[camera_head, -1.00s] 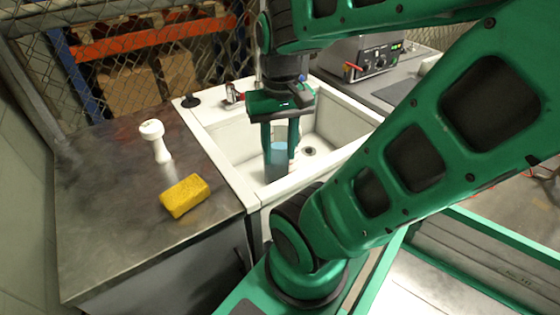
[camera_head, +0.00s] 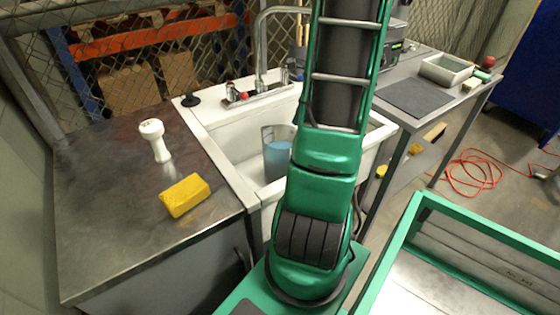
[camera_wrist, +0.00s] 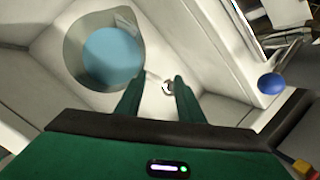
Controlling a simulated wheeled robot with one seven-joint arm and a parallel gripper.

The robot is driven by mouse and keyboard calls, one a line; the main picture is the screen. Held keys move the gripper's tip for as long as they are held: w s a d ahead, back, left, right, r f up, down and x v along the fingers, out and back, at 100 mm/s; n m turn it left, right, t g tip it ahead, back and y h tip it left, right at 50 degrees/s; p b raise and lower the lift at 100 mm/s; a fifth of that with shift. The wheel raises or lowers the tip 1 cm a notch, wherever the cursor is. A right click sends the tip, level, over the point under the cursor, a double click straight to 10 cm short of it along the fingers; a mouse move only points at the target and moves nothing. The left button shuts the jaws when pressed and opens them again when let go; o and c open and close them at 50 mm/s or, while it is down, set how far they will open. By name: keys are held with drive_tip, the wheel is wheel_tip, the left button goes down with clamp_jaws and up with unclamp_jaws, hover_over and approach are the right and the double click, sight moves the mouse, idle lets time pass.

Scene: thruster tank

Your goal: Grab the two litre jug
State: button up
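The jug (camera_head: 277,160) is a clear container with blue contents, standing in the white sink basin (camera_head: 238,148). In the head view my arm covers part of the basin to its right and hides my gripper. In the wrist view I look down on the jug (camera_wrist: 112,52) at the upper left. My gripper (camera_wrist: 158,80) has its two green fingers apart with nothing between them, pointing towards the drain (camera_wrist: 168,88). The jug is left of the fingers and is not held. I cannot tell whether the left finger touches it.
A tall faucet (camera_head: 262,45) stands behind the basin. Left of the sink, a metal counter (camera_head: 110,220) carries a yellow sponge (camera_head: 185,195) and a white upright object (camera_head: 155,140). A table at right holds a grey tray (camera_head: 446,70) and dark mat (camera_head: 414,96).

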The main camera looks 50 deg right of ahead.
drive_tip(key=shift+w+d+f+m+y, duration=0.25)
drive_tip(key=shift+f+m, duration=0.5)
drive_tip(key=shift+f, duration=1.45)
drive_tip(key=shift+w+d+f+m+h, duration=0.1)
drive_tip(key=shift+d+f+m, duration=0.45)
drive_tip(key=shift+f, duration=1.65)
drive_tip(key=shift+w+d+f+m+y, duration=0.15)
drive_tip(key=shift+f+m, duration=0.75)
drive_tip(key=shift+f, duration=1.3)
clamp_jaws()
drive_tip(key=shift+w+r, duration=0.1)
